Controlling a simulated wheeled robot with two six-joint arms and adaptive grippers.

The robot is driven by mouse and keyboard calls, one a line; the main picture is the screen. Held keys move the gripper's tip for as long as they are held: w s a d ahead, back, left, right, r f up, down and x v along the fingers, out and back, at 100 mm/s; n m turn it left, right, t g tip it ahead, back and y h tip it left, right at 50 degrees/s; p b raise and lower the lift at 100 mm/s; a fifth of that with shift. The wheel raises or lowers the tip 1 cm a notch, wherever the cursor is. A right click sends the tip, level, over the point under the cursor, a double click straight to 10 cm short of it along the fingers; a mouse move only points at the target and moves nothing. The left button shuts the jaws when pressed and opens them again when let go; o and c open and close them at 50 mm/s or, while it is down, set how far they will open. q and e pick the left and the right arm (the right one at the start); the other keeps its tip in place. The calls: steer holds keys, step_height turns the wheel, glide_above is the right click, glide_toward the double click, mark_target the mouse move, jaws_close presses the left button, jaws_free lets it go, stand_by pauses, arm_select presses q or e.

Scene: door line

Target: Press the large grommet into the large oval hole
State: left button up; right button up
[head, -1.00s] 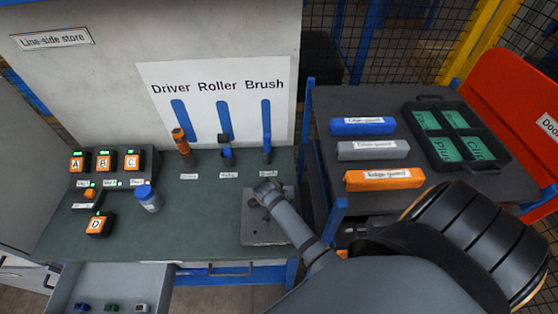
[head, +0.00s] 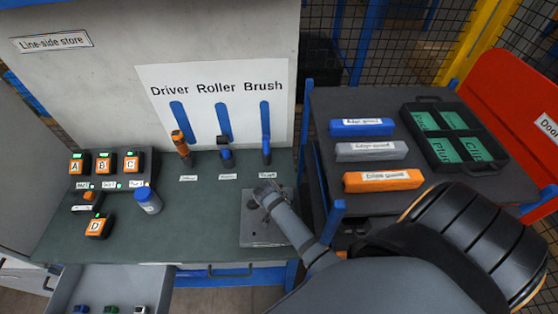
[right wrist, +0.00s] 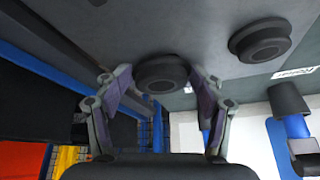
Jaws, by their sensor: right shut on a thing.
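My right gripper (head: 264,192) is over a grey plate (head: 268,238) at the right end of the bench, seen in the head view. In the right wrist view its fingers (right wrist: 162,88) are shut on a dark round stepped grommet (right wrist: 162,72). The grommet is at the plate's surface; I cannot tell whether it is seated in a hole, as the hole beneath is hidden. A second dark round grommet (right wrist: 260,40) sits on the plate to the side, and a dark spot there shows in the head view (head: 252,204). My left gripper is not in view.
A driver (head: 181,146), roller (head: 224,152) and brush (head: 266,148) stand along the back of the bench. An open drawer (head: 140,285) juts out in front. A cart (head: 325,110) holds edge guards at right.

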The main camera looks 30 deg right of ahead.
steer(key=shift+o, duration=0.3)
steer(key=shift+s+a+f, duration=0.2)
steer(key=shift+s+f, duration=0.15)
steer(key=shift+f, duration=0.15)
steer(key=shift+s+a+f, duration=0.15)
steer(key=shift+s+f, duration=0.15)
steer(key=shift+f, duration=0.2)
steer(key=shift+c, duration=0.6)
steer(key=shift+f, duration=0.1)
steer(key=shift+o, duration=0.5)
steer(key=shift+w+f, duration=0.1)
steer(key=shift+o, duration=1)
steer(key=shift+p+x, duration=0.6)
steer(key=shift+x, duration=0.25)
stand_by(0.7)
steer(key=o, duration=1.5)
steer(key=shift+a, duration=0.1)
steer(key=shift+a+r, duration=0.25)
steer(key=shift+r, duration=0.05)
steer(key=v, duration=0.7)
steer(key=shift+w+r, duration=0.2)
steer(key=shift+r, duration=0.1)
steer(key=shift+d, duration=0.1)
